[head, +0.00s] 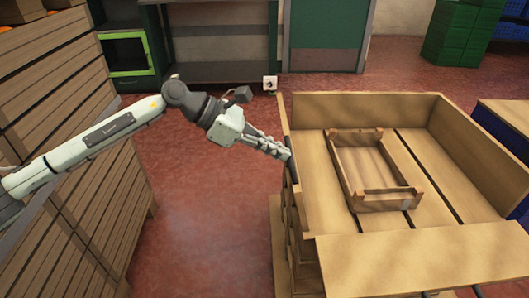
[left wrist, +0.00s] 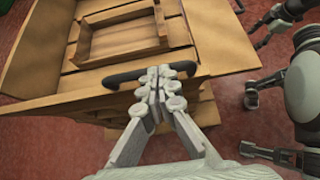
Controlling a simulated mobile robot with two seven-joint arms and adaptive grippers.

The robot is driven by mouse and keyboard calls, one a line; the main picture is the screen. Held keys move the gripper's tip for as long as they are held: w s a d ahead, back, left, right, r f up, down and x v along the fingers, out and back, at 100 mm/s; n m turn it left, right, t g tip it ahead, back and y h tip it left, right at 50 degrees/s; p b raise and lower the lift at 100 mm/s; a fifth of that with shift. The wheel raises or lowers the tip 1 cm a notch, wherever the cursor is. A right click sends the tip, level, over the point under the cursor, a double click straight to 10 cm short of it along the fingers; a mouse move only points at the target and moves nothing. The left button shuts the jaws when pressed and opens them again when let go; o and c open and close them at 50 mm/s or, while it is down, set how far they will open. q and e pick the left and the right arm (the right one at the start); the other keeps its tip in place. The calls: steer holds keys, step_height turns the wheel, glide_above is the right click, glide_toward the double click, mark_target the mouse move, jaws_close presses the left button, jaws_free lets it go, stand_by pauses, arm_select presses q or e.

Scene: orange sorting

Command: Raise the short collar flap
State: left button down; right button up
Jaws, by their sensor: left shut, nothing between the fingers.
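The wooden crate (head: 352,104) stands at the right of the head view, and its back and right collar boards are upright. The short flap at its left side shows nearly edge-on there; in the left wrist view the flap (left wrist: 60,103) is a pale board across the crate's near side. Its exact tilt is hard to tell. My left gripper (head: 287,156) is shut and empty at this left edge, close to the board. In the left wrist view its fingers (left wrist: 160,75) are together over the board's top edge; contact is unclear.
A small wooden tray (head: 346,174) lies inside on the slatted crate floor. A wide board (head: 425,262) extends flat at the crate's front. A slatted wooden stack (head: 60,120) stands at the left. Red floor (head: 205,215) is clear between the stack and crate.

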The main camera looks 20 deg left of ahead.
arm_select(q)
steer(key=shift+w+d+r, duration=0.2)
steer(key=shift+w+d, duration=0.05)
steer(key=shift+d, duration=0.3)
steer(key=shift+w+d+r, duration=0.15)
steer(key=shift+w+d, duration=0.05)
steer(key=shift+d, duration=0.35)
steer(key=shift+w+d+r, duration=0.1)
steer(key=shift+w+d, duration=0.15)
steer(key=shift+d, duration=0.25)
steer(key=shift+w+d+r, duration=0.1)
steer(key=shift+w+d, duration=0.1)
steer(key=shift+d, duration=0.3)
